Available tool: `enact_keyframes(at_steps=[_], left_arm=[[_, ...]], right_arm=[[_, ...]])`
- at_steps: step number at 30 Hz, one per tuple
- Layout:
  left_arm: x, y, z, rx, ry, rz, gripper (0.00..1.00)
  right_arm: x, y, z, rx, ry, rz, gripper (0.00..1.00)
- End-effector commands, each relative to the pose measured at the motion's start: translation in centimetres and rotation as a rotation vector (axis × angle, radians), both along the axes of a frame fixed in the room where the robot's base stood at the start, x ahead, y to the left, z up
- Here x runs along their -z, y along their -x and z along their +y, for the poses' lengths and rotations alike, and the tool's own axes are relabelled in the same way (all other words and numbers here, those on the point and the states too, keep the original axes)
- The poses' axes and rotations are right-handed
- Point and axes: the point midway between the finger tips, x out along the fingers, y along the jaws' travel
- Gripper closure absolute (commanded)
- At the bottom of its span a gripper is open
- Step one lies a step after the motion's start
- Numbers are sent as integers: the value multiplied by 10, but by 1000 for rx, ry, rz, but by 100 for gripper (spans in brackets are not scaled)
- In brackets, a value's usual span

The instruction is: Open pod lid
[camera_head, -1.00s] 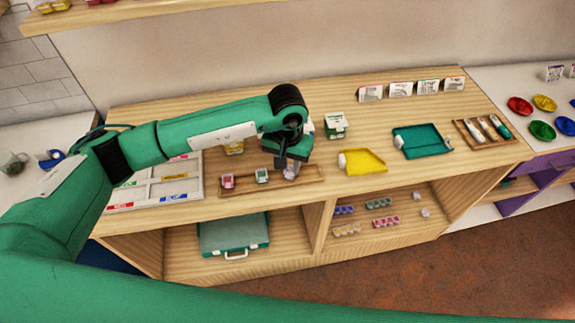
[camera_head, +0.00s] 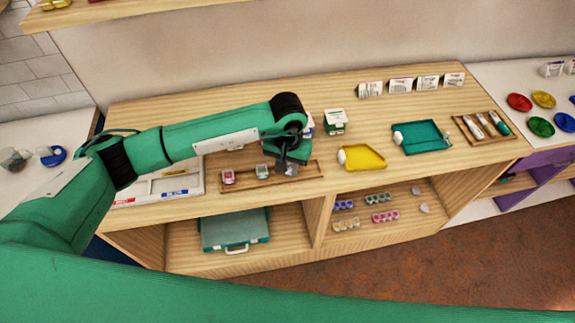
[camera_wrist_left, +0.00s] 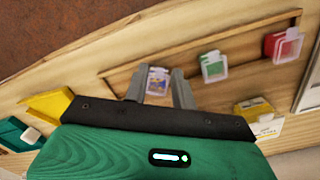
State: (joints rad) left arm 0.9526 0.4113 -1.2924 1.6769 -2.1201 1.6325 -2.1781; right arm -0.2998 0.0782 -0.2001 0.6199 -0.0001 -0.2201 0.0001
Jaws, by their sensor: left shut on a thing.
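Three small pods stand in a row on a shallow wooden tray (camera_head: 318,170) on the counter: a red one (camera_head: 228,176), a green one (camera_head: 262,171) and a purple one (camera_head: 291,170) at the right. My left gripper (camera_head: 291,160) is over the purple pod, pointing down, and hides much of it. In the left wrist view the purple pod (camera_wrist_left: 157,80) sits between the two grey fingers (camera_wrist_left: 159,90), which are shut on it. I cannot tell whether they hold its lid or its body. The green pod (camera_wrist_left: 213,66) and red pod (camera_wrist_left: 284,45) stand apart from the fingers. My right gripper is out of view.
A green-and-white box (camera_head: 335,122) stands behind the tray. A yellow tray (camera_head: 364,158) and a teal tray (camera_head: 422,137) lie to the right. A white sorting tray (camera_head: 200,178) lies left, partly under my arm. The counter's front edge is close.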

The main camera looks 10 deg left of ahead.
Motion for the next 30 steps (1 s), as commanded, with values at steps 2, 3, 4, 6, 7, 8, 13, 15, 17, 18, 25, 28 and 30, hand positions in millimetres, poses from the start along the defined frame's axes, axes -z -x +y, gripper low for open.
enact_keyframes(at_steps=[2,3,4,6,7,8,13,15,17,18,25,28,30], left_arm=[[2,-1,0,0,-4,14,97],[2,-2,0,0,-8,28,97],[2,-3,-1,0,-10,38,97],[2,-4,-1,0,-17,71,97],[2,-5,-1,-1,-21,87,97],[2,-5,-1,-1,-24,104,97],[0,-10,-2,0,-49,224,97],[-1,-12,-3,-1,-60,276,97],[-3,-14,-3,-1,-69,320,97],[-4,-15,-4,-1,-73,347,97],[-11,-21,-4,0,-103,486,97],[-13,-22,-5,0,-113,531,97],[-14,-23,-5,-1,-118,556,97]], right_arm=[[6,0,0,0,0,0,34],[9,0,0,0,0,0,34],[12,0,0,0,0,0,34],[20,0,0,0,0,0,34],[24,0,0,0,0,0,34],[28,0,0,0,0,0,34],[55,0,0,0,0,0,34],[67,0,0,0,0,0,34],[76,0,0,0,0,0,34],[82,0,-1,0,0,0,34],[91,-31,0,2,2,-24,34],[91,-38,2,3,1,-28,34],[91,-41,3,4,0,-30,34]])
